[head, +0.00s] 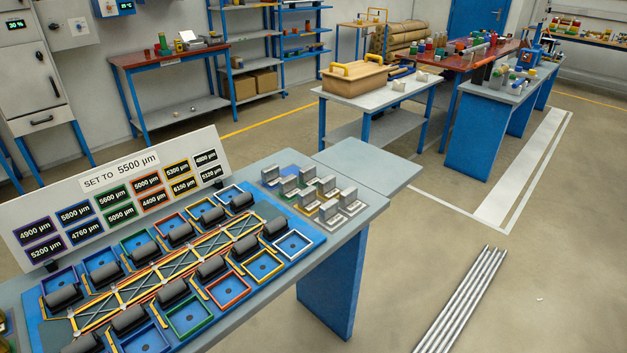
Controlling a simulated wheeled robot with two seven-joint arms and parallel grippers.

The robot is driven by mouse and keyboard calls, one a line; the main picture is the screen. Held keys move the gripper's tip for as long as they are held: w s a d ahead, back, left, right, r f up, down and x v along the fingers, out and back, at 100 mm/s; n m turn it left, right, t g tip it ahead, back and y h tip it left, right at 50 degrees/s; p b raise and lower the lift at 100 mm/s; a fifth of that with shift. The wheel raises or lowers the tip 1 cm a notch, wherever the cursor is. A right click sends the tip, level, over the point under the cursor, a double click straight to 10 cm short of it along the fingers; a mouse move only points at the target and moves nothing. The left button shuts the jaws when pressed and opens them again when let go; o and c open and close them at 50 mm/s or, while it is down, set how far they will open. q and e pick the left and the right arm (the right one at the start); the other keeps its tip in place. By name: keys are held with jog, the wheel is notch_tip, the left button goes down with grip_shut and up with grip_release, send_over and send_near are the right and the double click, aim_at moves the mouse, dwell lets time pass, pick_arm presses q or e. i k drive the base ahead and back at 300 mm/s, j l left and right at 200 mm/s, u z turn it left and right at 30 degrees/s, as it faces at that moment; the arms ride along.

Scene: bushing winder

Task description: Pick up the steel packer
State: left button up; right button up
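I cannot tell for certain which thing is the steel packer. Several small grey metal-looking blocks (328,187) stand close together on coloured bases at the right end of the near bench (372,208). Left of them a blue board (160,327) bears coloured square trays and several dark grey cylinders (180,234) along a yellow lattice frame (165,262). Neither of my grippers is in the head view.
A sign panel (120,195) reading "SET TO 5500 µm" stands behind the board. A grey side top (368,163) adjoins the bench and looks bare. Long silver bars (460,300) lie at the lower right. A table (388,101) with a wooden box (355,80) stands beyond.

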aim_at(307, 175)
jog(key=i+l, duration=0.3)
jog(key=l, duration=0.15)
jog(key=i+l+z, duration=0.1)
jog(key=i+l, duration=0.2)
jog(key=l, duration=0.15)
